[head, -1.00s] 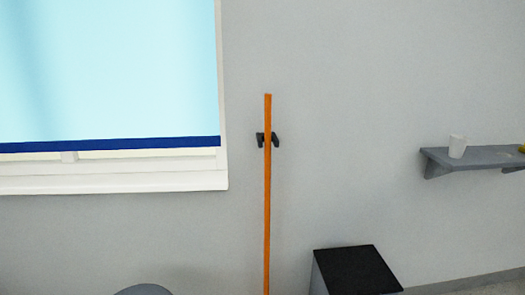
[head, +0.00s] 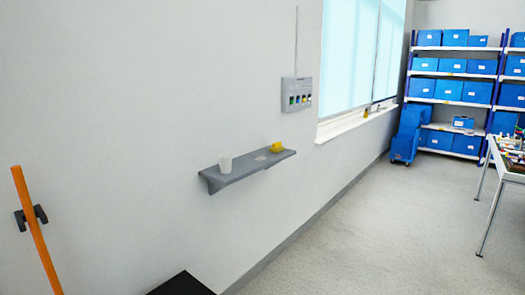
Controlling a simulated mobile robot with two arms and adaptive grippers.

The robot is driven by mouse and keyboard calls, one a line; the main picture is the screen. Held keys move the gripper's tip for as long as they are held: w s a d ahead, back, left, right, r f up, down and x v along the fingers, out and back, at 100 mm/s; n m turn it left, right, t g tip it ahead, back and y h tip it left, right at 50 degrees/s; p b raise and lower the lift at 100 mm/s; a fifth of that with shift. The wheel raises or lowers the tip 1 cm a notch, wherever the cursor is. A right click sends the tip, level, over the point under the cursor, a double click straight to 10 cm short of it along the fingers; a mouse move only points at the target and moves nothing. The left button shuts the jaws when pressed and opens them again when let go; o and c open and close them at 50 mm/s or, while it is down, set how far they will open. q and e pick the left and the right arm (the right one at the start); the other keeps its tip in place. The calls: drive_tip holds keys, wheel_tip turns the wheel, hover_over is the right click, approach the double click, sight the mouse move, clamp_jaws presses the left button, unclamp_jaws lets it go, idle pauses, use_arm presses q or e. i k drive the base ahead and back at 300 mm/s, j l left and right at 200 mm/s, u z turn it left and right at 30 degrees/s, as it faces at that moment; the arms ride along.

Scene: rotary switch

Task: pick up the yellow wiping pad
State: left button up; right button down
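A small yellow object (head: 277,147), which looks like the wiping pad, lies near the right end of the grey wall shelf (head: 235,174) in the head view. A white cup (head: 225,163) stands near the left end of the same shelf. A small flat pale thing lies on the shelf between them; it is too small to tell what it is. Neither of my grippers shows in the head view.
An orange pole (head: 36,232) hangs in a dark wall clip at left. A black-topped box (head: 181,285) stands below the shelf. A switch panel (head: 296,94) is on the wall. Racks of blue bins (head: 449,87) and a table (head: 508,169) are at right. The floor between is clear.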

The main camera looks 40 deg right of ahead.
sight(277, 148)
drive_tip(key=z, duration=1.55)
drive_tip(key=i+l+z, duration=0.35)
drive_tip(key=i, duration=0.4)
drive_tip(key=i+z, duration=0.3)
drive_tip(key=i, duration=0.4)
drive_tip(key=i+u, duration=0.2)
drive_tip(key=i, duration=0.3)
drive_tip(key=i+l+u, duration=0.15)
drive_tip(key=i, duration=0.35)
drive_tip(key=i+l+u, duration=0.2)
drive_tip(key=i, duration=0.3)
